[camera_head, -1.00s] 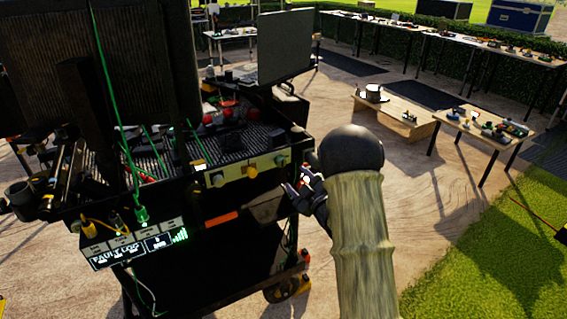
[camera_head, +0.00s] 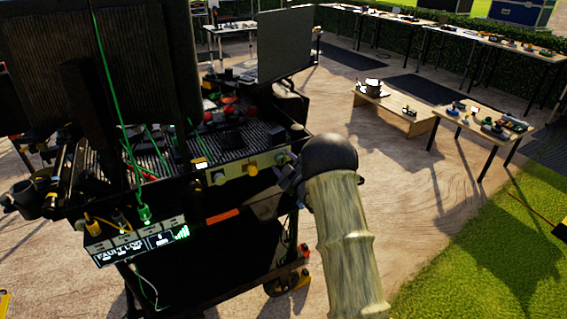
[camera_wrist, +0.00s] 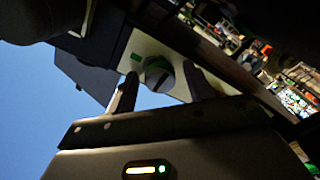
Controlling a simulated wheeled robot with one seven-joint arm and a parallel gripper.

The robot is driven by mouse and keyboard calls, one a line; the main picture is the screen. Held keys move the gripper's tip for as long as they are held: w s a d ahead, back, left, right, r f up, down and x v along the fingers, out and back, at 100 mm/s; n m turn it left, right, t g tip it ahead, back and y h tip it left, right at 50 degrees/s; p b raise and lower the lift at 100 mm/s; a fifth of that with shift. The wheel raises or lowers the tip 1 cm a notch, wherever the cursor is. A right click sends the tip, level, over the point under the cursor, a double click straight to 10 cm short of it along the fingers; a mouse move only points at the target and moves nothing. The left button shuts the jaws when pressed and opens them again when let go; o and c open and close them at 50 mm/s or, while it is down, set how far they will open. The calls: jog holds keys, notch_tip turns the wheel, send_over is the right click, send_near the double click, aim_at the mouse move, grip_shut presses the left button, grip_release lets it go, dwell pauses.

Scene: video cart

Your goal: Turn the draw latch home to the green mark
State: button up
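The draw latch looks like a round grey knob (camera_wrist: 158,72) with a dark slot, on a cream plate (camera_wrist: 148,50). A green mark (camera_wrist: 135,57) is on the plate beside the knob. In the head view the plate is the cream front strip of the cart (camera_head: 230,172), and the grey knob (camera_head: 281,160) is at its right end. My gripper (camera_wrist: 160,88) is open, with one finger on each side of the knob and gaps visible. I cannot tell whether the fingertips reach around it. In the head view my gripper (camera_head: 287,180) is partly hidden by my wrist.
A yellow knob (camera_head: 251,169) and a lit yellow-white one (camera_head: 201,164) sit left along the strip. Below hangs a fault log display (camera_head: 130,243) with green and yellow cables. A dark monitor (camera_head: 285,45) stands above.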

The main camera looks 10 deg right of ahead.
jog(key=c, duration=0.9)
jog(key=shift+o, duration=0.2)
jog(key=shift+m+b, duration=0.3)
jog(key=m+b, duration=0.1)
jog(key=m, duration=0.1)
jog(key=shift+f+m+b, duration=0.15)
jog(key=shift+m+b, duration=0.15)
jog(key=m+b, duration=0.2)
jog(key=m, duration=0.7)
jog(key=shift+m, duration=0.4)
jog(key=m, duration=0.4)
jog(key=shift+a, duration=0.1)
